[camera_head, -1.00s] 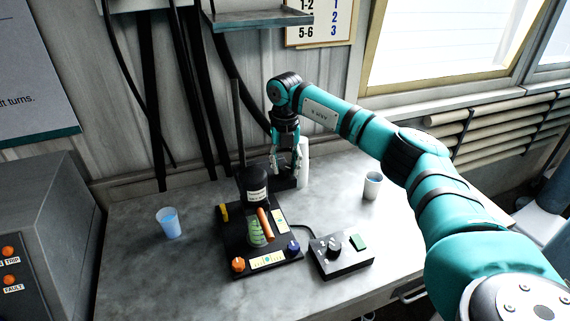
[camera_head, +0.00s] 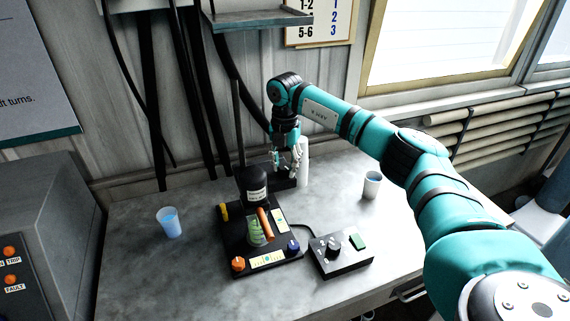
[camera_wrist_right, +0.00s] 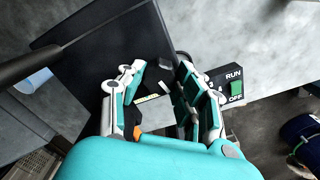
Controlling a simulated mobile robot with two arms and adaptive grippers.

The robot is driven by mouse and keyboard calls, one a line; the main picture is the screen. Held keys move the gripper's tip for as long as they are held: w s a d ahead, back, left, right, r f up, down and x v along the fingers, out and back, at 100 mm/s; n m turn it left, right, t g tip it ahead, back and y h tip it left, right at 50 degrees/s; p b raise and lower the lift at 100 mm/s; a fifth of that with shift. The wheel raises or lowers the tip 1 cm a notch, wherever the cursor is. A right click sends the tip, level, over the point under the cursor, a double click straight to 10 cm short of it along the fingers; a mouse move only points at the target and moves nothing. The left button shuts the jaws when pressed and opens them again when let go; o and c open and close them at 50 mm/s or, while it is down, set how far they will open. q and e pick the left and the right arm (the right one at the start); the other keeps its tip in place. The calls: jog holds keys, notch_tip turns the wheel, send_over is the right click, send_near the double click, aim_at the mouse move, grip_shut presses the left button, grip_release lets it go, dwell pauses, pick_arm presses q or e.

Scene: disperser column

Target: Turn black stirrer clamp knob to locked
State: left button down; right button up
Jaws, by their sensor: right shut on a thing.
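The disperser stands on the bench, with a black base plate (camera_head: 228,243), a thin upright rod (camera_head: 237,130) and a black motor head (camera_head: 253,184) with a white label. My right gripper (camera_head: 288,172) is behind and right of the motor head, pointing down. Its fingers (camera_wrist_right: 163,95) straddle a dark part in the right wrist view and are shut on it. I take this part to be the black stirrer clamp knob, mostly hidden by the fingers; its angle cannot be read. My left gripper is out of view.
A control box (camera_head: 325,262) with a dial and green button sits right of the base. A blue cup (camera_head: 170,224) stands left and a pale cup (camera_head: 372,186) right. A white cylinder (camera_head: 304,165) stands close beside my right gripper. The front left bench is clear.

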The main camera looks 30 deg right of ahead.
aim_at(285, 166)
jog(key=o, duration=1.1)
jog(key=shift+o, duration=0.2)
jog(key=shift+r, duration=0.15)
notch_tip(285, 166, up, 12)
jog(key=shift+f, duration=0.25)
